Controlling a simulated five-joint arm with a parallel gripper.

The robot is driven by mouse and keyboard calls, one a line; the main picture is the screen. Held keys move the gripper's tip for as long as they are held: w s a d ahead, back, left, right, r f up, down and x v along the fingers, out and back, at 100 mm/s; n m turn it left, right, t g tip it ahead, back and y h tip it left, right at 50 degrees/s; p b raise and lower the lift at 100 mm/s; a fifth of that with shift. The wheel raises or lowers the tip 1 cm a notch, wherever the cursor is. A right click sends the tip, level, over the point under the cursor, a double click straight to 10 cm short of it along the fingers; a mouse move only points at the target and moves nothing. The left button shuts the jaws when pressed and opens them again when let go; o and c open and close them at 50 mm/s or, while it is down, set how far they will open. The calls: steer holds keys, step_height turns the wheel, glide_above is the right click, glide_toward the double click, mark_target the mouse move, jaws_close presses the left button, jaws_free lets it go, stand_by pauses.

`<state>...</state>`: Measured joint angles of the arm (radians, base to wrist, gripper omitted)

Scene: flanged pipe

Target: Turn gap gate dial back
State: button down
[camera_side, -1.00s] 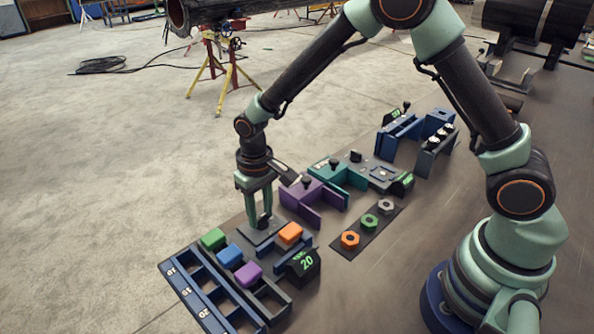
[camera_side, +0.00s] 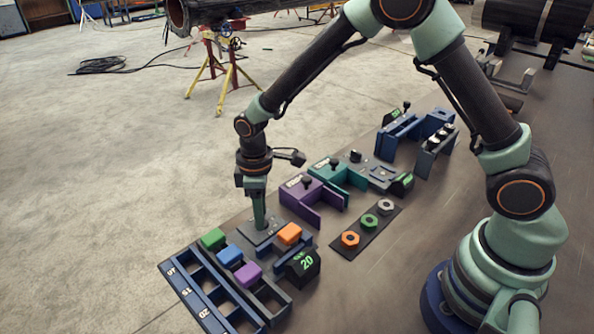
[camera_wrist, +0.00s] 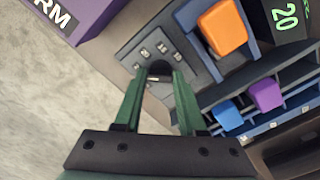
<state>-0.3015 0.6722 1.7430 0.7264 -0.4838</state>
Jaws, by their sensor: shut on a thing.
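The gap gate is a grey plate (camera_side: 262,232) with a dark dial, joined to a slot that holds an orange block (camera_side: 290,233). My gripper (camera_side: 259,225) reaches straight down to the dial. In the wrist view, its two green fingers (camera_wrist: 164,75) are shut on the dark dial (camera_wrist: 160,69), one finger on each side. Small light marks show on the plate (camera_wrist: 128,55) around the dial. The display (camera_side: 303,265) beside the gate reads 20. In the side view the dial is mostly hidden by the fingers.
Green, blue and purple blocks (camera_side: 247,273) sit on a slotted blue rack in front. A purple fixture (camera_side: 314,203) stands close behind the gate, with teal and blue fixtures beyond. A mat with several coloured nuts (camera_side: 370,221) lies to the right.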

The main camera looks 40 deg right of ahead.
steer(key=shift+n, duration=0.5)
steer(key=shift+c, duration=2.4)
jaws_free()
steer(key=shift+r, duration=0.1)
step_height(320, 180, up, 12)
